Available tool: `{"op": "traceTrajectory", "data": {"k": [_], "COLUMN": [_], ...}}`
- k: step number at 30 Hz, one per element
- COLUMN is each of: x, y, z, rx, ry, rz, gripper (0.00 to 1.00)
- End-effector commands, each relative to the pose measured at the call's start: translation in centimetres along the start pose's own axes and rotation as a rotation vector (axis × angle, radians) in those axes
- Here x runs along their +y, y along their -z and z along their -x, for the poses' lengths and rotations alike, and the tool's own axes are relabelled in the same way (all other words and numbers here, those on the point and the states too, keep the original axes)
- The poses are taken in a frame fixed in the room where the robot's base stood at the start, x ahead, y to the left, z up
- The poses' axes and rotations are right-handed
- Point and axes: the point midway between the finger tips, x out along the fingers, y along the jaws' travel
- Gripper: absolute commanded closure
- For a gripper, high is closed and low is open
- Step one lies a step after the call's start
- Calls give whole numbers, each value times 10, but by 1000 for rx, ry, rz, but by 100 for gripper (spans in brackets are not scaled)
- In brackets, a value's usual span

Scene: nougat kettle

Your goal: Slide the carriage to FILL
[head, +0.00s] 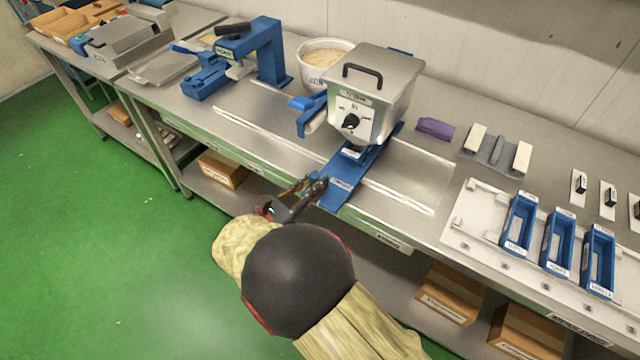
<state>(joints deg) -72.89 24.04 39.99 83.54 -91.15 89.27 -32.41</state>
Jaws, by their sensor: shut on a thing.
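The blue carriage (342,190) lies across the pale rails on the steel bench, at the picture's middle. Its front end reaches toward the bench's front edge and bears a small white label. The steel kettle (378,88), with a black handle on its lid and a dial on its front, stands above the carriage's back part. My gripper (322,187) is shut at the left side of the carriage's front end. The exact grip is small and partly hidden by the fingers. I cannot make out a FILL mark.
A blue press-like stand (268,52) and a white tub (322,58) stand to the left behind the rails. A purple block (435,129) lies to the right. Blue moulds (557,242) sit on a white board at far right. The rails (265,135) are bare left of the carriage.

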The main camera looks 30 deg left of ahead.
Motion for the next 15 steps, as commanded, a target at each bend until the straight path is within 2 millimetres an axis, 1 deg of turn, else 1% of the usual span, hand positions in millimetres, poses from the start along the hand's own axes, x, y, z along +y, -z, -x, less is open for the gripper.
{"op": "traceTrajectory", "data": {"k": [7,8,15], "x": [0,0,0], "y": [1,1,0], "z": [0,0,0], "rx": [1,1,0], "ry": [-1,-1,-1], "rz": [1,1,0], "gripper": [100,82,68]}}
